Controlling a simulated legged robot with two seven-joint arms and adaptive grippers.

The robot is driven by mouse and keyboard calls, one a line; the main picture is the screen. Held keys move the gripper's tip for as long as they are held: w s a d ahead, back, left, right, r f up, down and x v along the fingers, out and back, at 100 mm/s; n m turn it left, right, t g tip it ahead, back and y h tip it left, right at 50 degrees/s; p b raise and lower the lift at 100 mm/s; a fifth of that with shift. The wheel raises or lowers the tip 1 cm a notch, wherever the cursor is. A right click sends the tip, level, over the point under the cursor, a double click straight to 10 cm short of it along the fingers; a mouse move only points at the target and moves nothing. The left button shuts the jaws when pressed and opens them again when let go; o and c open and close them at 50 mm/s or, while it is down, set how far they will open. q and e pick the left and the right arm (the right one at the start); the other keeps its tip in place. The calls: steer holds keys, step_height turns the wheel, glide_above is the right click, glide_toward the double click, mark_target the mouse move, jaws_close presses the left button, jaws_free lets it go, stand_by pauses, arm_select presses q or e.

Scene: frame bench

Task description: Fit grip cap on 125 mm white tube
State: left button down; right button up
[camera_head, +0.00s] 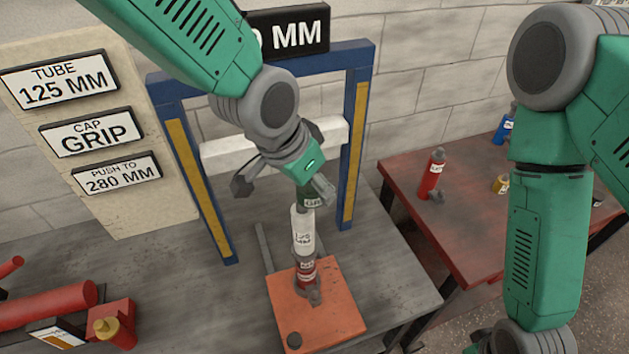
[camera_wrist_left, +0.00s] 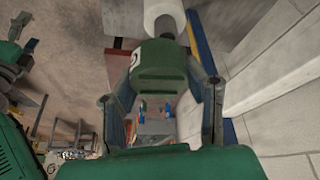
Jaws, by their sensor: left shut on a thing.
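My left gripper (camera_head: 303,180) is shut on the green grip cap (camera_head: 313,201), whose white label shows only in part. The cap also shows in the left wrist view (camera_wrist_left: 160,68), between the fingers. Directly below it the white tube (camera_head: 302,238) stands upright, with a 125 mm label. The cap is in line with the tube's top; I cannot tell whether it is seated. In the wrist view a grey neck lies between the cap and a white cylinder. The tube stands on a red labelled piece (camera_head: 306,268) on an orange plate (camera_head: 340,312). My right gripper is out of view.
A blue frame (camera_head: 360,130) with yellow strips and a white crossbar stands behind the tube. A sign board (camera_head: 150,205) reads tube 125 mm, cap grip, push to 280 mm. Red parts (camera_head: 45,307) lie at left. A red side table (camera_head: 450,225) holds red and blue bottles.

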mark_target(308, 198)
arm_select(q)
steer(key=shift+a+f, duration=0.25)
steer(key=shift+a, duration=0.15)
steer(key=shift+a+f, duration=0.3)
steer(key=shift+a, duration=0.15)
steer(key=shift+d+f+b, duration=0.55)
steer(key=shift+d+f, duration=0.05)
steer(key=shift+d, duration=0.1)
steer(key=shift+a+f, duration=0.3)
steer(key=shift+a, duration=0.1)
steer(key=c, duration=0.9)
jaws_free()
steer(key=shift+a, duration=0.15)
steer(key=shift+o, duration=0.2)
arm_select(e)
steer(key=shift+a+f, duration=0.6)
arm_select(q)
steer(key=shift+d, duration=0.2)
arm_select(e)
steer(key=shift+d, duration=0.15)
